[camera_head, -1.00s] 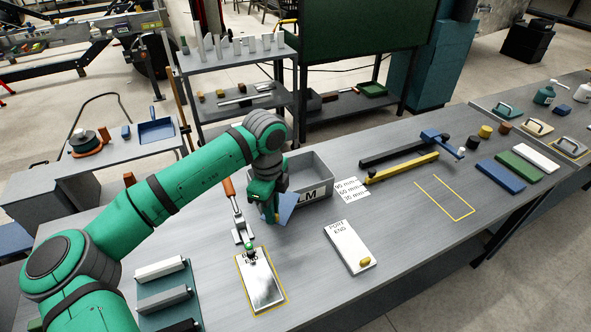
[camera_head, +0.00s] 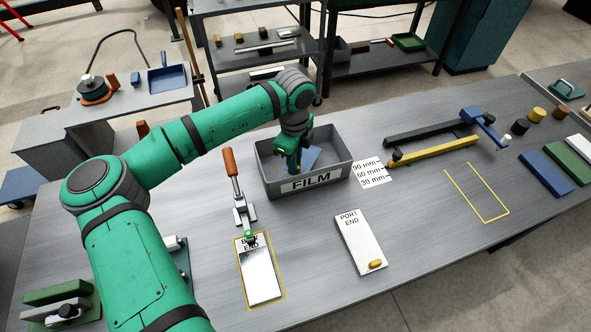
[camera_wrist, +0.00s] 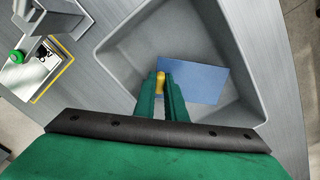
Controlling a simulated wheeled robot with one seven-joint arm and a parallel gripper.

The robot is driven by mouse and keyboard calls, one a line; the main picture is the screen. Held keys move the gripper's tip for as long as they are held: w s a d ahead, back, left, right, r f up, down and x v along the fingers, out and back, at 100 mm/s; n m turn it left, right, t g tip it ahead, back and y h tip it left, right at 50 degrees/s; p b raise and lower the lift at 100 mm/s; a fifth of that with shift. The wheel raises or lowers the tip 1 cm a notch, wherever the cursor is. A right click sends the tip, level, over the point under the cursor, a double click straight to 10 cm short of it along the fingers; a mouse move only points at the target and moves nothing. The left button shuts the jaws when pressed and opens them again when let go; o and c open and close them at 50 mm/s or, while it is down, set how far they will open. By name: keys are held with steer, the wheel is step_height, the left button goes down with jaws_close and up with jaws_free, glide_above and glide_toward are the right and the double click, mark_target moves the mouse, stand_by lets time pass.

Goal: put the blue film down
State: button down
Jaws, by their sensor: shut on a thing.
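My gripper (camera_head: 292,163) is inside the grey bin (camera_head: 343,166) labelled FILM. The blue film (camera_head: 311,157) is a thin flat sheet at the fingers, within the bin's walls. In the wrist view, the fingers (camera_wrist: 163,88) are close together with a small yellow piece between them, and the blue film (camera_wrist: 205,82) spreads to the right of the fingertips. The gripper is shut on the film. I cannot tell whether the film touches the bin floor.
Left of the bin is a toggle clamp with an orange handle (camera_head: 229,161), over a plate in a yellow outline (camera_head: 261,277). A PORT END plate (camera_head: 360,243) lies in front. A yellow bar (camera_head: 432,151) and a 90/60/30 mm card (camera_head: 371,173) are to the right.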

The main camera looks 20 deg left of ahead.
steer(key=shift+s+f, duration=0.1)
steer(key=shift+f, duration=1.95)
steer(key=shift+f, duration=0.1)
steer(key=c, duration=1.8)
jaws_free()
step_height(320, 180, up, 12)
steer(key=shift+r, duration=0.15)
